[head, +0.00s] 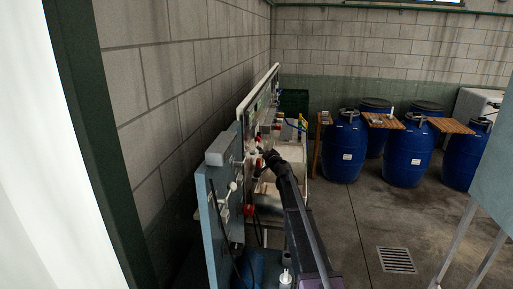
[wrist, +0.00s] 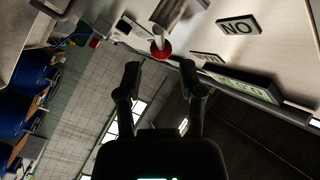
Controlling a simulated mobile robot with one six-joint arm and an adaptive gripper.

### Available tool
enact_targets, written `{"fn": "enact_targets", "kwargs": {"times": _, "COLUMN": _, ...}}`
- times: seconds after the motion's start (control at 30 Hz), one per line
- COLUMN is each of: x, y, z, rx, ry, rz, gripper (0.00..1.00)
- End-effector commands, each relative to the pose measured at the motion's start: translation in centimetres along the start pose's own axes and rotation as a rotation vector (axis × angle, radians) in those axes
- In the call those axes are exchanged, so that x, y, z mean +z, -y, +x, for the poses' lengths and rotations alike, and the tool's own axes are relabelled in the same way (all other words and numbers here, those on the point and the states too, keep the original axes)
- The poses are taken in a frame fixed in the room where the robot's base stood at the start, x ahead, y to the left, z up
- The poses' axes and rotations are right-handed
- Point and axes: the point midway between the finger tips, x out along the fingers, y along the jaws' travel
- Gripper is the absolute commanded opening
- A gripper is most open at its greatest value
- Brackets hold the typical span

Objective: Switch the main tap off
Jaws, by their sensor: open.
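My gripper (wrist: 161,78) is open in the wrist view, with its two dark fingers apart and nothing between them. A round red part (wrist: 161,49) on a pale stem lies just beyond the fingertips, roughly centred between them and apart from them. I cannot tell for sure whether it is the main tap. In the head view my gripper (head: 266,158) is at the panel, close to a small red part (head: 259,163). My arm hides some of the panel there.
The long panel (head: 215,215) runs along the block wall at left. A "NO" label (wrist: 238,26) and a green sign (wrist: 240,86) are beside the red part. Blue barrels (head: 343,150) with wooden boards stand at the back.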

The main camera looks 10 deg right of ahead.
Motion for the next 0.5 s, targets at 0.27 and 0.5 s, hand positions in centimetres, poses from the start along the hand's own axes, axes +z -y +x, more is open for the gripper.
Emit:
{"fn": "enact_targets", "kwargs": {"times": 0.27, "x": -0.1, "y": -0.1, "z": 4.3, "rx": 0.001, "ry": -0.001, "rz": 0.0, "gripper": 0.5}}
{"fn": "enact_targets", "kwargs": {"times": 0.5, "x": -0.1, "y": -0.1, "z": 6.1, "rx": 0.001, "ry": -0.001, "rz": 0.0, "gripper": 0.5}}
